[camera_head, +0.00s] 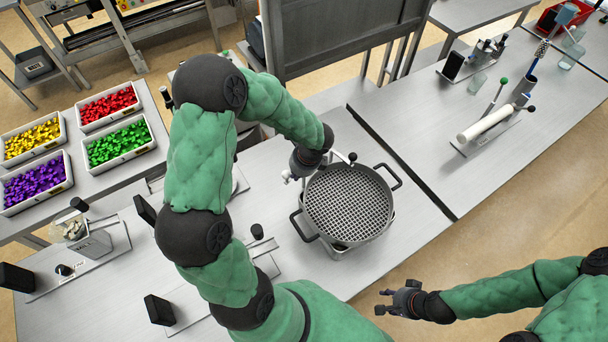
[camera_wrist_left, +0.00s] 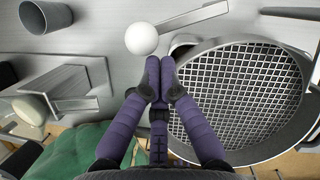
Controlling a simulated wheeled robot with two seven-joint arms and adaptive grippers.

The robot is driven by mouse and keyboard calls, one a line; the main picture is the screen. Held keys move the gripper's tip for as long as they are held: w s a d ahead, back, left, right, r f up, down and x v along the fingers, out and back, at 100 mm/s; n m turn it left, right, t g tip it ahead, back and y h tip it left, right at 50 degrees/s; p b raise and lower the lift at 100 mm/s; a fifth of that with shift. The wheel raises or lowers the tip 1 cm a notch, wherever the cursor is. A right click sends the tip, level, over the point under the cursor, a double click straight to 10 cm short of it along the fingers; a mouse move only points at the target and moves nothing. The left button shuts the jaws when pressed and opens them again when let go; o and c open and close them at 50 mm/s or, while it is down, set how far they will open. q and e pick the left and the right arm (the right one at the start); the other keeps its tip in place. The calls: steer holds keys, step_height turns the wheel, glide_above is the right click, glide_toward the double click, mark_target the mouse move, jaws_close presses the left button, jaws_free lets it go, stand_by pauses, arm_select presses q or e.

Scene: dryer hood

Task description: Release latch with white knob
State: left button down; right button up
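The white knob (camera_wrist_left: 141,38) is a round ball in the left wrist view, just beyond and slightly left of my left fingertips. The fingers do not hold it. My left gripper (camera_wrist_left: 160,62) has its two purple fingers together with nothing visible between them. In the head view my left gripper (camera_head: 297,178) is at the left rim of the round mesh pan, partly hidden by my arm. The latch itself cannot be made out clearly. My right gripper (camera_head: 381,301) is empty, with its fingers apart, over the floor in front of the table.
The dark pan (camera_head: 348,204) with a mesh and two handles stands on the metal table, beside my left fingers. Bins of coloured pieces (camera_head: 108,104) are at the left. A white roller (camera_head: 486,123) lies on the right bench. A dark panel (camera_head: 340,35) stands behind the pan.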

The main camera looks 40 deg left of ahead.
arm_select(q)
steer(key=shift+s+a+m+t, duration=0.15)
steer(key=shift+a+m, duration=0.45)
steer(key=shift+a, duration=0.1)
steer(key=shift+s+a+m+t, duration=0.1)
steer(key=shift+a+m+t, duration=0.05)
steer(key=shift+a+m, duration=0.5)
steer(key=shift+a, duration=0.1)
